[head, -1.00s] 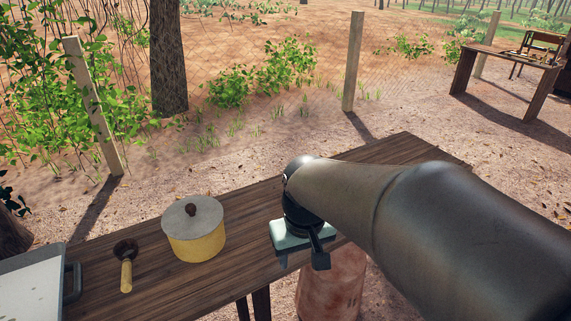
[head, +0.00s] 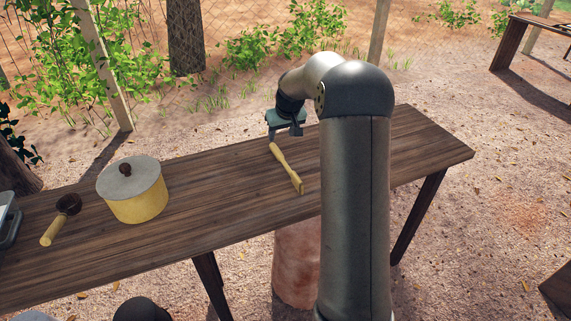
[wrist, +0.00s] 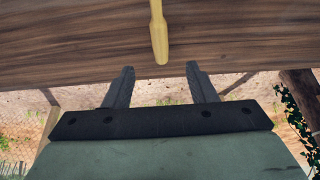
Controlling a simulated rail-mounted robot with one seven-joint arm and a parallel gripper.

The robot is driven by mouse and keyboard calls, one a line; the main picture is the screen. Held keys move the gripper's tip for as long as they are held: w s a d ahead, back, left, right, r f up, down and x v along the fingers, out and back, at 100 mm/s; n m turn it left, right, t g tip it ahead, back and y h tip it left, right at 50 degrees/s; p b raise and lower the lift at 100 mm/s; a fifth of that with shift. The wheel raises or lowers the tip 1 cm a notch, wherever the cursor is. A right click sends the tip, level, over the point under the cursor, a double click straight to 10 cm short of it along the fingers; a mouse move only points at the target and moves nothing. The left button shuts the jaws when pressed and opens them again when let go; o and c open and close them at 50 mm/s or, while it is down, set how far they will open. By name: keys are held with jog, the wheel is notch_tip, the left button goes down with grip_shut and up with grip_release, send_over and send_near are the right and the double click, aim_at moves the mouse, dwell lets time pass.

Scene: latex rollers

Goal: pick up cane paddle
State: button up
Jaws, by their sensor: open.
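The pale yellow wooden stick that I take for the cane paddle (head: 288,169) lies flat on the dark wooden table, near its middle. One end points to my gripper (head: 284,134), which is just beyond that end, over the far edge of the table. In the wrist view, the stick (wrist: 159,35) comes down from the top, its rounded end just ahead of the gap between my fingers (wrist: 160,69). The fingers are apart and nothing is between them. The stick's other end is cut off in the wrist view.
A yellow pot with a grey lid (head: 133,192) and a dark-headed tool with a yellow handle (head: 60,219) are on the left of the table (head: 230,195). A light tray (head: 8,218) is at the left edge. The table's right part (head: 420,140) is clear.

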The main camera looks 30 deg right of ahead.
aim_at(278, 151)
jog(key=p+x, duration=0.2)
jog(key=x, duration=0.9)
jog(key=shift+p, duration=0.3)
jog(key=shift+c, duration=0.2)
jog(key=c, duration=1)
